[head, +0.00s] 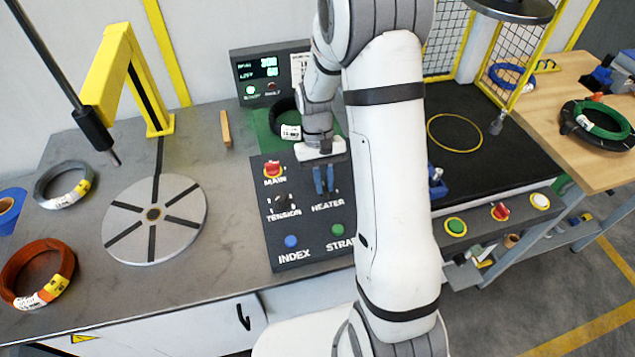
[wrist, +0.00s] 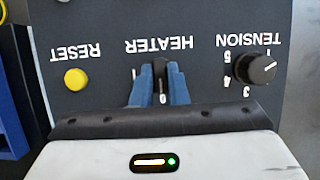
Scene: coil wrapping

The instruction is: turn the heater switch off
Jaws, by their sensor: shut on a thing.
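The heater switch (wrist: 160,70) is a small dark knob on the black control panel (head: 290,245). In the wrist view it shows between the two blue fingers of my gripper (wrist: 160,84), which are shut on it from both sides. The HEATER label appears upside down there, with a "0" mark and part of an "I" mark by the fingers. In the head view my gripper (head: 325,180) reaches down onto the panel just above the HEATER label, and the switch is hidden behind the fingers.
The tension knob (wrist: 255,68) and yellow reset button (wrist: 75,79) flank the switch. A red main switch (head: 272,169), blue index button (head: 291,241) and green strap button (head: 337,230) are on the panel. A display box (head: 262,75) stands behind; a round turntable (head: 155,235) lies left.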

